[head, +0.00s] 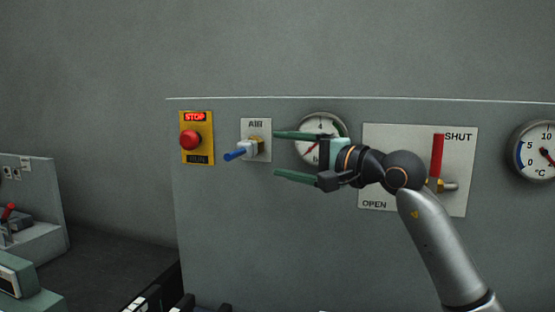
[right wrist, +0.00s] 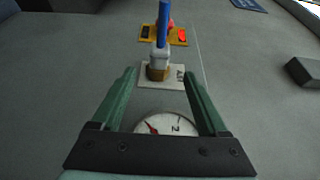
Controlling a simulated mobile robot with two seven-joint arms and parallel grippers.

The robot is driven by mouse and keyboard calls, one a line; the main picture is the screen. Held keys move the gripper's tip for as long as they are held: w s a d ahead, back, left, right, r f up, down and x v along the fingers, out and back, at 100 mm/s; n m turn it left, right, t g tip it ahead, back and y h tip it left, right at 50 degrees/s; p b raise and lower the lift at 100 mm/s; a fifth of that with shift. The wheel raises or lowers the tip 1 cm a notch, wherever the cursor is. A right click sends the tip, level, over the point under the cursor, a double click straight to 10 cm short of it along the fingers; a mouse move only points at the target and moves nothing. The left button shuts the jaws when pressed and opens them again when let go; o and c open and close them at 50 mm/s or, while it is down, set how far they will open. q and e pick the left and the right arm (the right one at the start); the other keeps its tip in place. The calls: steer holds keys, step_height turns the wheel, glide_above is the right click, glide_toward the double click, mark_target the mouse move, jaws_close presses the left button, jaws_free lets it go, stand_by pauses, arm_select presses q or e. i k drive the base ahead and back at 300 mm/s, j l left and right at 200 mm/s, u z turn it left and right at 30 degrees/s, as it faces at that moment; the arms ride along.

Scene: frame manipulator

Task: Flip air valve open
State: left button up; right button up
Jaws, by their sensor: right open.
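The air valve (head: 247,148) sits on a small white plate marked AIR on the grey panel. Its blue lever (head: 235,154) points left and slightly down, out from a pale body with a brass fitting. My right gripper (head: 275,155) is open and empty, its two green fingers pointing left, just right of the air valve. In the right wrist view the air valve's body (right wrist: 159,60) stands ahead, between and beyond the open fingertips (right wrist: 163,75), with the blue lever (right wrist: 163,22) reaching up in the picture. I see no contact. My left gripper is not in view.
A red stop button (head: 190,140) on a yellow plate is left of the valve. A dial gauge (head: 312,150) is partly behind my right gripper. A red-handled valve (head: 437,155) on a SHUT/OPEN plate and a temperature gauge (head: 541,150) are further right.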

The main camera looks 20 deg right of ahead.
mark_target(435, 175)
steer(key=k, duration=1.1)
